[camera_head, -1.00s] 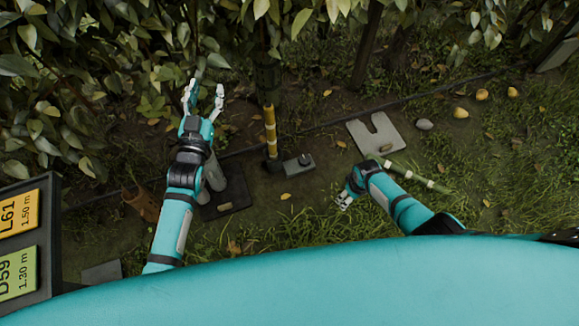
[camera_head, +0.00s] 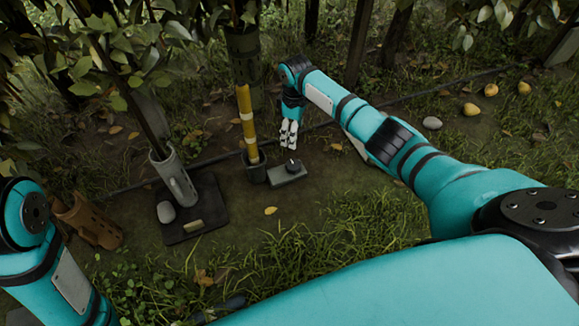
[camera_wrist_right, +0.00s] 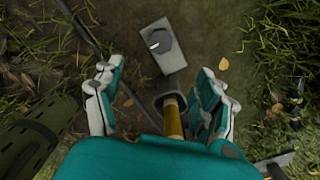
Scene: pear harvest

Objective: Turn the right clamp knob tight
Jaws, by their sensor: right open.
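The clamp knob (camera_head: 292,162) is a small dark knob on a grey block (camera_head: 288,177) on the ground. In the right wrist view the knob (camera_wrist_right: 160,41) sits on the block (camera_wrist_right: 172,63), above and between my fingers. My right gripper (camera_head: 289,134) points down above and just behind the block in the head view, apart from the knob. In the wrist view my right gripper (camera_wrist_right: 158,78) is open, its fingers spread wide with nothing held. My left arm shows at the left edge of the head view, but its gripper is out of view.
A yellow-and-white banded post (camera_head: 246,120) stands in a dark socket left of the block. Further left, a grey tube (camera_head: 174,178) and a stone (camera_head: 166,212) rest on a black plate (camera_head: 208,222). Pears (camera_head: 471,109) lie at the right. Bare soil lies before the block.

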